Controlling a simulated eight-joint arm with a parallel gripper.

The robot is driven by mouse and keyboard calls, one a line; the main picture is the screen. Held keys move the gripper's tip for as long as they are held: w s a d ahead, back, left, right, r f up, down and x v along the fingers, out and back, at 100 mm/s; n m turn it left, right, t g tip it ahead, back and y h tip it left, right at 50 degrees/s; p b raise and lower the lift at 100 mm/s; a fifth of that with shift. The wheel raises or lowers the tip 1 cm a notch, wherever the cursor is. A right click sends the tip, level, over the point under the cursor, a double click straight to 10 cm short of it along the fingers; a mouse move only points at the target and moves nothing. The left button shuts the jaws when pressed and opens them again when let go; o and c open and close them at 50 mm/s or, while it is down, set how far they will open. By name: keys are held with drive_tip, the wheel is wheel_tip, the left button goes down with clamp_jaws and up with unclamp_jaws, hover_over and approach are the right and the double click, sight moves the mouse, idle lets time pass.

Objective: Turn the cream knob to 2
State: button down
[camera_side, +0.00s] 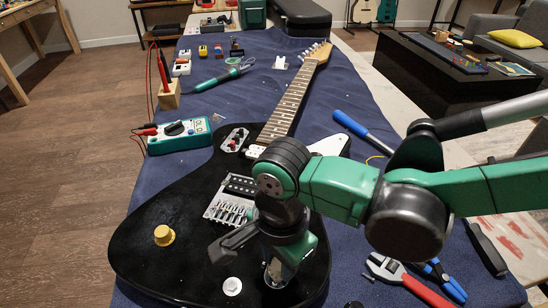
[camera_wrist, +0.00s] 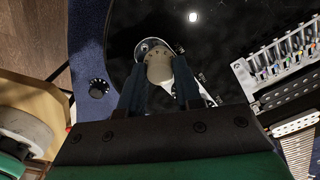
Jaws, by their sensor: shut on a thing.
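A cream knob (camera_wrist: 158,64) sits on a light plate on the black guitar body (camera_side: 150,270), with small markings around it in the wrist view. My gripper (camera_wrist: 160,84) is shut on the knob, with one dark finger on each side. In the side view my gripper (camera_side: 274,272) reaches down to the body near its lower right edge. The knob is mostly hidden there. The markings are too small and partly covered to read, so I cannot tell which number the knob points to.
The bridge (camera_side: 228,205) is close behind my gripper. A black knob (camera_wrist: 98,88) lies left in the wrist view. Pliers (camera_side: 410,280) lie on the blue mat.

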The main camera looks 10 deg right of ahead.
drive_tip(key=c, duration=0.8)
unclamp_jaws()
drive_tip(key=shift+r, duration=3.5)
drive_tip(key=shift+r, duration=0.1)
drive_tip(key=shift+r, duration=2.95)
drive_tip(key=w+d+n+t+y, duration=0.1)
drive_tip(key=w+d+n+t, duration=0.3)
drive_tip(key=d, duration=1.1)
drive_tip(key=d+f+n+t, duration=0.1)
drive_tip(key=d+n, duration=0.1)
drive_tip(key=d, duration=0.2)
drive_tip(key=s+d+f+n+t, duration=0.1)
drive_tip(key=d+n, duration=0.2)
drive_tip(key=d, duration=0.2)
drive_tip(key=d+f+n+t+h, duration=0.1)
drive_tip(key=d+f+n, duration=0.1)
drive_tip(key=d, duration=0.3)
drive_tip(key=shift+s+f+n, duration=0.1)
drive_tip(key=shift+s+n, duration=0.15)
drive_tip(key=shift+n, duration=0.05)
